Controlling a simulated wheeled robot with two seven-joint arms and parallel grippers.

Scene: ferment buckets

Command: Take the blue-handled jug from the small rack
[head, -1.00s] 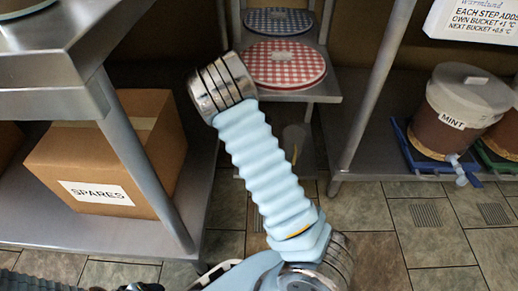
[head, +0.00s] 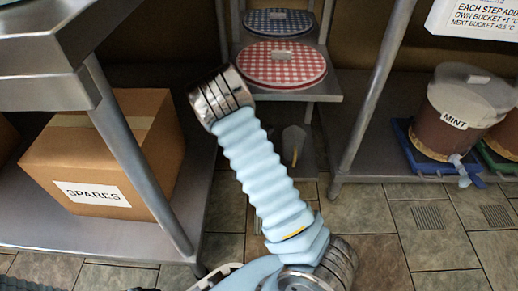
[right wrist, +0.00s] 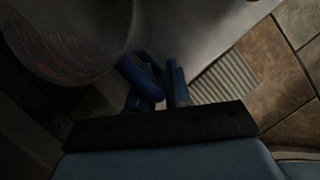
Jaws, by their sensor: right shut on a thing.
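The small rack (head: 333,92) stands at the back in the head view. On its low level, partly hidden behind my light blue arm, is a dim clear vessel (head: 293,143), probably a jug. In the right wrist view a pale translucent jug (right wrist: 62,42) with faint pink markings lies at the upper left. Its blue handle (right wrist: 138,78) is between the fingers of my right gripper (right wrist: 156,92), which is shut on it. The picture is dark, so the exact finger contact is hard to see. My left gripper is not in view.
A red-checked lid (head: 281,64) and a blue-checked lid (head: 279,21) lie on the rack's upper levels. A metal post (head: 372,88) stands to its right. A SPARES box (head: 150,150) is on the left shelf. A MINT bucket (head: 462,110) stands at right. Tiled floor (head: 375,225) is free in front.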

